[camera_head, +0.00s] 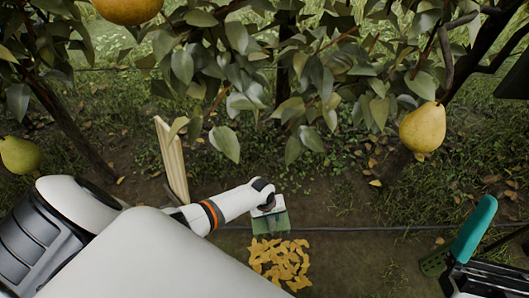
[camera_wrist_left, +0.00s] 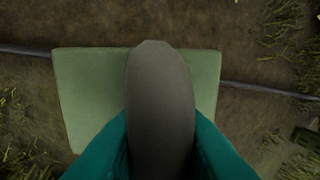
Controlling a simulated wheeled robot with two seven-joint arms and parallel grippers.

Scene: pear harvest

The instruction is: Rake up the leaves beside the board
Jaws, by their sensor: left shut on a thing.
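A patch of yellow leaves (camera_head: 280,262) lies on the bare soil in the head view. My left gripper (camera_head: 266,200) is just above the patch in the picture, shut on a grey rounded handle (camera_wrist_left: 160,105). A flat pale green plate (camera_head: 271,223) sits at the handle's lower end, and its edge is close to the leaves; I cannot tell if it touches the ground. The plate also fills the middle of the left wrist view (camera_wrist_left: 85,90). A pale wooden board (camera_head: 172,160) stands tilted to the left of the gripper. My right gripper (camera_head: 452,258) shows partly at the right edge.
A thin dark hose or cable (camera_head: 350,228) runs across the soil behind the leaves. Pears hang on the branches, one at the right (camera_head: 423,127), one at the top (camera_head: 128,8). Leafy branches overhang the top. Bare soil lies right of the leaves.

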